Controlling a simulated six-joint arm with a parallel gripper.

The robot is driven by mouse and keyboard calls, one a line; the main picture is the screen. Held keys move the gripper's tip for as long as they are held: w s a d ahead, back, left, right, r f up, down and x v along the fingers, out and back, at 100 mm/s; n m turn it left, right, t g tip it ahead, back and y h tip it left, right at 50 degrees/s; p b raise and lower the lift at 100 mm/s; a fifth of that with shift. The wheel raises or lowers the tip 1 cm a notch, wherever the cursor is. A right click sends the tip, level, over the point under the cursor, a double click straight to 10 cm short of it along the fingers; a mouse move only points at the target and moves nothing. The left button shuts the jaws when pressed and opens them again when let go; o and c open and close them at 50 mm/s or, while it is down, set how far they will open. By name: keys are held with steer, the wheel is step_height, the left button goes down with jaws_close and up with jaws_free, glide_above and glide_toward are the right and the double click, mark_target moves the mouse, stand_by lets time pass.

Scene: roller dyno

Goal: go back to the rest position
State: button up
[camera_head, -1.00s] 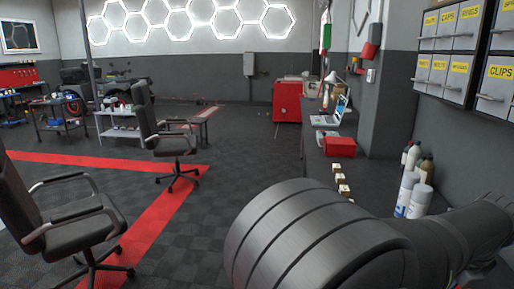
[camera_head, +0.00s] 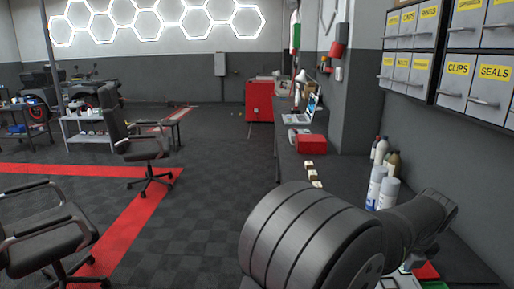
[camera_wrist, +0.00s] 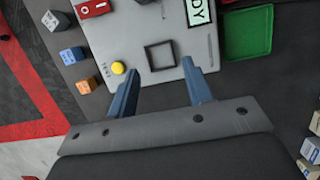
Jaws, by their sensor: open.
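My gripper (camera_wrist: 158,88) shows in the wrist view with its two blue-grey fingers apart and nothing between them. Its fingertips point at a light grey panel (camera_wrist: 140,42) with a black square frame (camera_wrist: 160,56), a yellow button (camera_wrist: 118,68) and a display (camera_wrist: 200,14). Whether the fingertips touch the panel I cannot tell. In the head view my dark arm fills the lower right, and the gripper is hidden there.
Several small blocks, one blue (camera_wrist: 71,55) and one orange (camera_wrist: 86,85), lie left of the panel. A green tray (camera_wrist: 248,32) lies right of it. Spray cans (camera_head: 375,188) stand on the bench beside my arm. Labelled drawers (camera_head: 470,92) hang above. An office chair (camera_head: 45,235) stands left.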

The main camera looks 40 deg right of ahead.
steer(key=shift+x, duration=0.95)
steer(key=shift+w, duration=0.1)
steer(key=o, duration=0.3)
steer(key=shift+r, duration=0.1)
steer(key=o, duration=0.7)
steer(key=r, duration=0.1)
steer(key=w+r, duration=0.1)
steer(key=r, duration=0.1)
steer(key=w+a+r, duration=0.1)
steer(key=shift+w+r, duration=0.15)
steer(key=shift+r, duration=0.05)
steer(key=shift+o, duration=0.9)
steer(key=w+a+r+t+h, duration=0.1)
steer(key=w+a+r, duration=0.1)
steer(key=r, duration=0.5)
steer(key=shift+w+a, duration=0.35)
steer(key=shift+w, duration=0.5)
steer(key=x, duration=0.9)
steer(key=shift+w, duration=0.4)
steer(key=v, duration=1)
